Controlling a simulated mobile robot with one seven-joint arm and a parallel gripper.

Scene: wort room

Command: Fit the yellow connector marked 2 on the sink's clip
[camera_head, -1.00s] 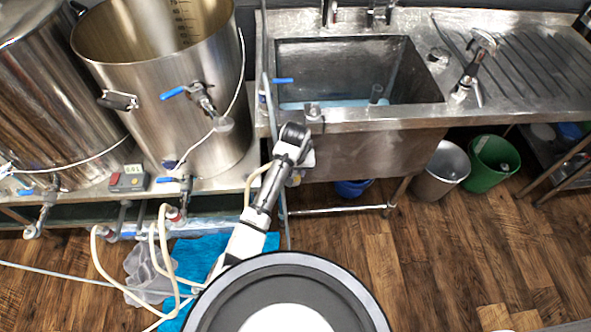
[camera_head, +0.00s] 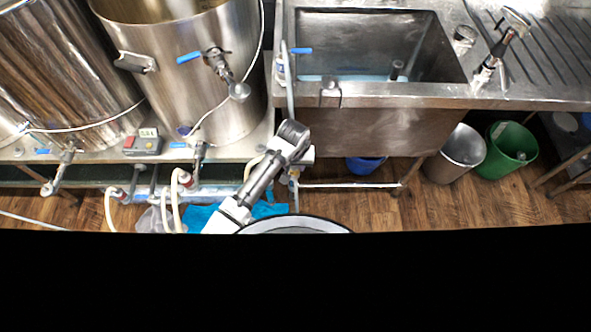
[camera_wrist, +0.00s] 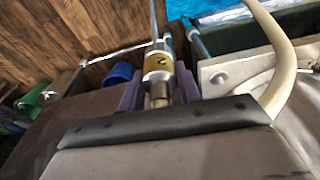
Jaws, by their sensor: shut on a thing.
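The yellow connector (camera_wrist: 158,62), marked 2, is in the wrist view, with bright metal on both sides of its band. My gripper (camera_wrist: 159,74) has its two purple fingers on either side of it and is shut on it. A thin tube runs up from its far end. In the head view my wrist is in front of the sink's (camera_head: 400,92) left end, and it hides the fingers and most of the connector. A small grey block, apparently the clip (camera_head: 330,94), sits on the sink's front rim, above and right of my wrist. I cannot make out the clip in the wrist view.
Steel kettles with valves (camera_head: 216,65) stand on a bench left of the sink. A grey upright tube (camera_head: 291,85) passes the sink's left edge. A blue bucket (camera_head: 365,164), grey bin (camera_head: 457,154) and green bin (camera_head: 508,149) stand below. A cream hose (camera_wrist: 276,45) passes close by.

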